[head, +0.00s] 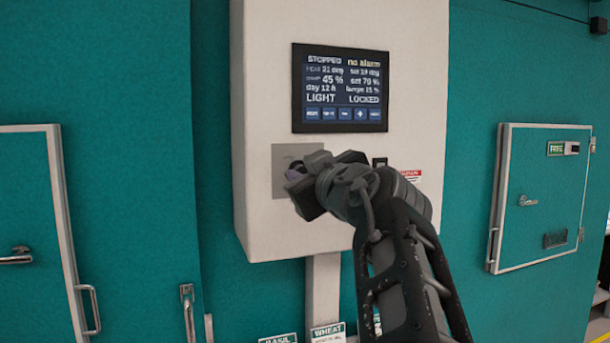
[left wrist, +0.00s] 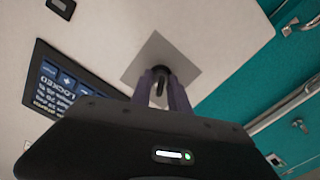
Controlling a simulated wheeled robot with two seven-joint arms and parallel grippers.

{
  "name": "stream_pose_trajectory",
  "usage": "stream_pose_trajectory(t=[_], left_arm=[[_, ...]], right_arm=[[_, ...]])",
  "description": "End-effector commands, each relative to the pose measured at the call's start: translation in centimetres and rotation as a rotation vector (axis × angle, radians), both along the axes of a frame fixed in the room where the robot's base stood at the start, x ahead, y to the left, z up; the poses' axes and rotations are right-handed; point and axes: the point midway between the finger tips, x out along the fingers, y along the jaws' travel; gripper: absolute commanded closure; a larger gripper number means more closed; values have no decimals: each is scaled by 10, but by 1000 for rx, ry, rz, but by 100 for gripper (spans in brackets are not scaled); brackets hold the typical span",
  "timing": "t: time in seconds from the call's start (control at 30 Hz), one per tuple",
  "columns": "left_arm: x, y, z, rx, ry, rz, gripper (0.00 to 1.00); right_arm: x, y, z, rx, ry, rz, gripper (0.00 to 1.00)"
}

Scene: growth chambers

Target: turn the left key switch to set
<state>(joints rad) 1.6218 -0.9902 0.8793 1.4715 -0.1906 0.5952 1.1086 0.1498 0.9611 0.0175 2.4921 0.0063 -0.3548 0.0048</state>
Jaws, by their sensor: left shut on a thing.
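The left key switch sits on a square grey plate (head: 284,158) on the front of a white control box, below its screen. In the left wrist view, the dark key (left wrist: 160,86) stands out from the middle of the plate (left wrist: 143,62). My left gripper (head: 297,172) is at the plate, and its purple fingers in the left wrist view (left wrist: 161,92) are shut on the key from both sides. In the head view my gripper hides the key and most of the plate's right side. The screen (head: 340,88) reads STOPPED, no alarm, LIGHT, LOCKED. My right gripper is not in view.
The white control box (head: 262,60) stands out from a teal wall. A small dark switch (head: 379,163) and a red-and-white label (head: 410,174) are partly behind my arm. Chamber doors with handles stand left (head: 30,200) and right (head: 550,180).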

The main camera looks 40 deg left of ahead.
Motion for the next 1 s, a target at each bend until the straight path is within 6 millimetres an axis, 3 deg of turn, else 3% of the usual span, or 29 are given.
stream_pose_trajectory(t=[1.0], left_arm=[[1, -1, 2, 474, 677, 0, 100]], right_arm=[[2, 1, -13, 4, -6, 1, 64]])
